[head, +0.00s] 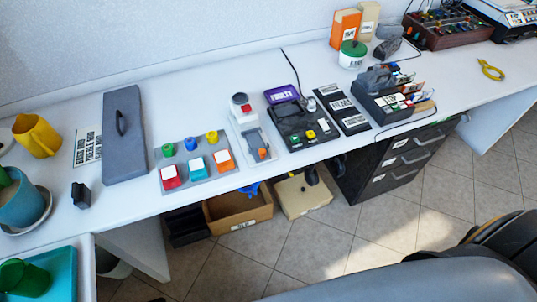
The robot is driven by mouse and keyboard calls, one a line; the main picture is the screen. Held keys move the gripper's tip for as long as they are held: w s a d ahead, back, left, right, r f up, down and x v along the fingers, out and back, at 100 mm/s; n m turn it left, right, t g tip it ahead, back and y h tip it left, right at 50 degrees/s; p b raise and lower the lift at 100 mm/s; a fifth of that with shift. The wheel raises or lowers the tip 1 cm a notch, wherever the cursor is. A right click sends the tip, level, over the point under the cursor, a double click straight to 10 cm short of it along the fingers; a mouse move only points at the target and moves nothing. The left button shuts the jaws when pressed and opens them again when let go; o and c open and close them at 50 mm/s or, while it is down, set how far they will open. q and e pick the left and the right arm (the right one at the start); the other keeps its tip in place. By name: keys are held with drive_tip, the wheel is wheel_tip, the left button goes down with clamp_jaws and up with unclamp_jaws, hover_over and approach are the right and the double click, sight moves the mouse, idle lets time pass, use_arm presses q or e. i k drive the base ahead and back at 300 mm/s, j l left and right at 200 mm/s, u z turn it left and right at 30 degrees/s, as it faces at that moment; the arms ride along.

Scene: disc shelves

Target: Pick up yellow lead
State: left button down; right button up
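A yellow looped item (490,70), which looks like the yellow lead, lies flat on the white bench near its front edge at the far right. It is small in this view, so its ends are hard to make out. Nothing covers it and nothing is touching it. Neither of my grippers shows in the head view.
The white bench (455,88) is bare around the yellow item. A brown box of coloured knobs (436,30) stands behind it. To its left are a dark rack (378,104) and a white tub with a green lid (352,54). Black drawers (398,163) stand below.

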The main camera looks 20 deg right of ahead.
sight(501, 78)
drive_tip(key=z, duration=2.1)
drive_tip(key=u, duration=0.4)
drive_tip(key=i+l+u, duration=0.8)
drive_tip(key=k+j, duration=0.05)
drive_tip(key=j, duration=0.05)
